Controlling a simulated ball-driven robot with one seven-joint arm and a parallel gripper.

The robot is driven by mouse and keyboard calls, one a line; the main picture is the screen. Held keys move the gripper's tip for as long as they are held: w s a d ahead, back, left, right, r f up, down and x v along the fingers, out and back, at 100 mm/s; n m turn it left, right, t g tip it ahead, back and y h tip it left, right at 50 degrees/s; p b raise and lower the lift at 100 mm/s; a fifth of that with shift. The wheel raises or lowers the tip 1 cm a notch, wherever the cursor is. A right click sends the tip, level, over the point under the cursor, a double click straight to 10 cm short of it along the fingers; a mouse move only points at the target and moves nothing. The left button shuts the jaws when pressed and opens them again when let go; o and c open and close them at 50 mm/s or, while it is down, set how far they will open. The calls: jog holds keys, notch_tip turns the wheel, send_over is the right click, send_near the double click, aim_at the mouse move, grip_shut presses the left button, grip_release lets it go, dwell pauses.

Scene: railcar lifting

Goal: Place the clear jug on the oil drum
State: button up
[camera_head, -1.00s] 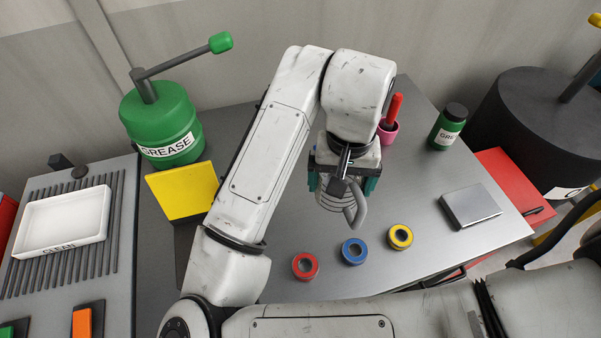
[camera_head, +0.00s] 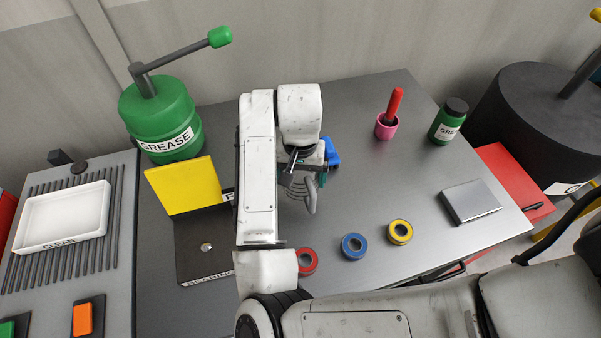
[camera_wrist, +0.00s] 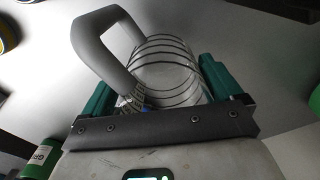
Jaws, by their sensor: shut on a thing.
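The clear jug (camera_head: 309,196), ribbed with a thick grey handle, hangs from my gripper (camera_head: 305,180) above the grey table. In the wrist view the jug (camera_wrist: 168,68) lies between the teal fingers of my gripper (camera_wrist: 155,92), which is shut on it. The handle sticks out to the left there. My forearm hides part of the jug in the head view. The oil drum (camera_head: 520,125), large and dark with a partly visible white label, stands at the far right, well apart from the jug.
Red, blue (camera_head: 354,246) and yellow rings lie near the table's front. A pink cup (camera_head: 386,128) with a red-handled tool, a green bottle (camera_head: 447,122) and a silver box (camera_head: 471,204) stand toward the drum. A green grease drum (camera_head: 165,125) is at left.

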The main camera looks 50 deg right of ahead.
jog(key=shift+f, duration=0.15)
jog(key=shift+f, duration=0.1)
jog(key=shift+f, duration=0.1)
jog(key=o, duration=0.8)
jog(key=shift+c, duration=0.2)
